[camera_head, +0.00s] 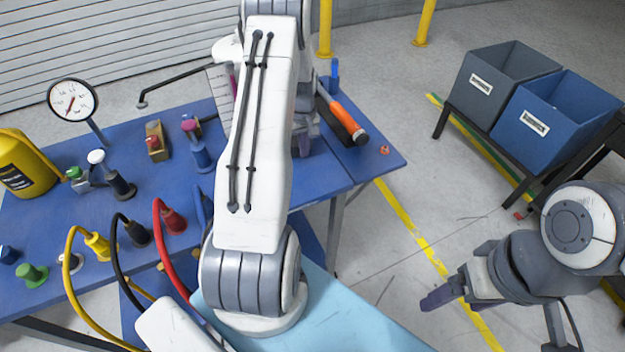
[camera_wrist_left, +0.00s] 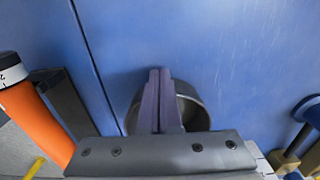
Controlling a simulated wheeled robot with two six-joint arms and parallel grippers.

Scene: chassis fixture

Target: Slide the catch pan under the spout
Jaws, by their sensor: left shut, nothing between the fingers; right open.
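The catch pan is probably the round grey metal dish (camera_wrist_left: 195,103) on the blue table in the left wrist view. My left gripper (camera_wrist_left: 158,74) is shut and empty, its purple fingers over the dish and hiding its middle. I cannot tell whether they touch it. In the head view my left arm hides the dish, and only part of the left gripper (camera_head: 303,140) shows beside the arm. A thin black bent pipe (camera_head: 180,84), possibly the spout, reaches over the table's back edge. My right gripper (camera_head: 455,283) is open and empty, off the table at the right.
An orange tool (camera_head: 343,117) with a black end lies near the table's right edge; it also shows in the left wrist view (camera_wrist_left: 35,125). A gauge (camera_head: 73,100), a yellow jug (camera_head: 24,165) and several coloured cables and plugs crowd the left. Two bins (camera_head: 505,75) stand at right.

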